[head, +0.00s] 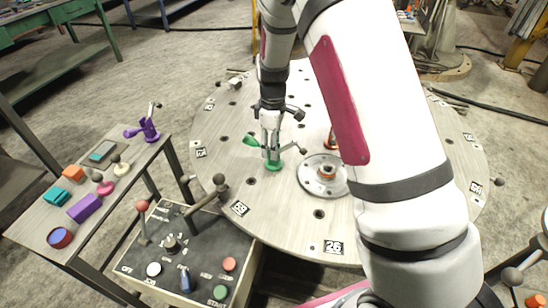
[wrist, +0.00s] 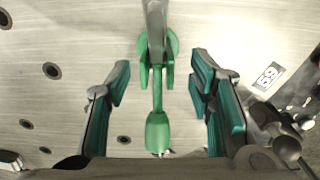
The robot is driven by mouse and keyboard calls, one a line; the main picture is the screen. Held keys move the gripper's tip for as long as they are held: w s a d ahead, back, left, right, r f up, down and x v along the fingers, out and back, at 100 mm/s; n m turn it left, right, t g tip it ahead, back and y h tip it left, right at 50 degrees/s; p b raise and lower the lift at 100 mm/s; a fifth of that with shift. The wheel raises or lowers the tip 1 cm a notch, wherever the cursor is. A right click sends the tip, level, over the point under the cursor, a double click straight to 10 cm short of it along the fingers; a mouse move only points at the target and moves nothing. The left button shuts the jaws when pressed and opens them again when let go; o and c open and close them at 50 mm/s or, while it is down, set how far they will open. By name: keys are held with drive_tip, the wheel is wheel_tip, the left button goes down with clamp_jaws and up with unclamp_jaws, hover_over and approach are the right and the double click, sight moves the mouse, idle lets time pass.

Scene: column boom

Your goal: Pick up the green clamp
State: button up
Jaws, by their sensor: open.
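The green clamp (head: 273,165) stands on the round table near its front left edge in the head view, with a green paddle-like part pointing left. In the wrist view the green clamp (wrist: 158,130) lies between my two fingers, with a grey bar across its far end. My gripper (head: 270,150) is directly above and around the clamp, pointing down. In the wrist view my gripper (wrist: 162,108) is open, with teal pads on both sides of the clamp and a visible gap to each. Part of the clamp is hidden by my fingers in the head view.
The round table (head: 225,120) has holes and number tags. A metal disc (head: 323,186) sits right of the clamp. A control box (head: 190,255) with levers and buttons stands in front. A side table at left holds a purple clamp (head: 148,130) and several coloured blocks.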

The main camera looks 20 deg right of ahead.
wheel_tip(320, 180, down, 5)
drive_tip(key=shift+d+f, duration=0.1)
drive_tip(key=shift+d, duration=0.05)
clamp_jaws()
